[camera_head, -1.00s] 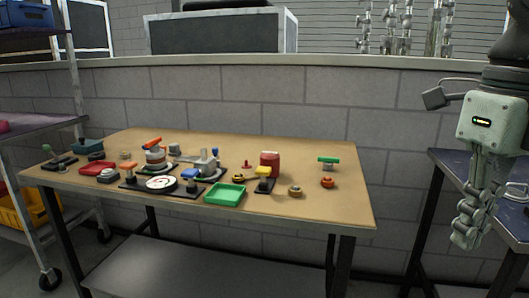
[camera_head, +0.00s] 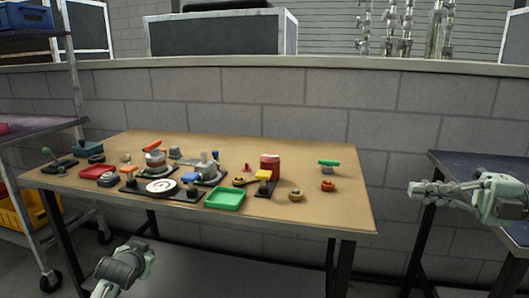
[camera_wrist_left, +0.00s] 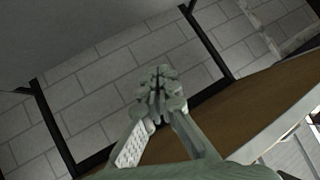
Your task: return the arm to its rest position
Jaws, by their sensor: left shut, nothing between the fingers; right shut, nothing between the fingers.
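My left gripper (camera_head: 126,262) is low at the bottom left of the head view, in front of the wooden table (camera_head: 310,212) and below its top. In the left wrist view its fingers (camera_wrist_left: 159,92) are together with nothing between them. My right gripper (camera_head: 416,190) is at the right of the head view, beyond the table's right edge. Its fingers point left, are shut and hold nothing. Both grippers are apart from the objects on the table.
The table bears a green tray (camera_head: 225,198), a red tray (camera_head: 98,171), a red canister (camera_head: 270,166), a green-topped piece (camera_head: 329,163) and several small fixtures. A dark side table (camera_head: 470,170) stands at the right. A wheeled shelf (camera_head: 40,133) stands at the left.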

